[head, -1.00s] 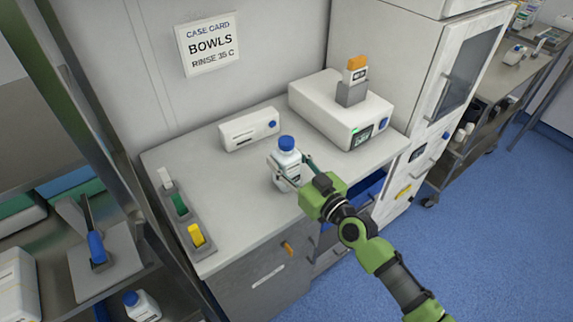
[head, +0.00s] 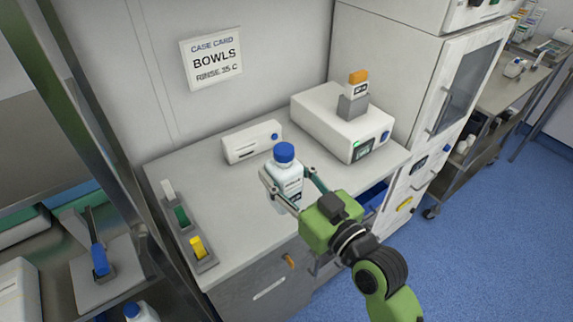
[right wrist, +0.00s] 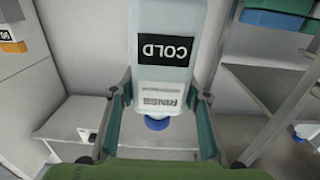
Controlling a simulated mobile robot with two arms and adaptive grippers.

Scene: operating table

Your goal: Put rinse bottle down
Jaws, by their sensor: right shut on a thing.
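The rinse bottle (head: 288,184), white with a blue cap, is upright over the counter (head: 235,225). My right gripper (head: 295,196) is shut on it, with a finger on each side. The bottle's base is partly hidden by the gripper, and I cannot tell exactly how far it is above the counter. In the right wrist view the bottle (right wrist: 163,75) shows upside down between the fingers, with a black COLD label and RINSE lettering. My left gripper is not in view.
A small white box (head: 251,142) stands behind the bottle. A larger white device (head: 325,122) with an orange-capped container (head: 356,85) is at right. A tray with coloured blocks (head: 207,262) lies at left. Bare counter lies between the tray and bottle.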

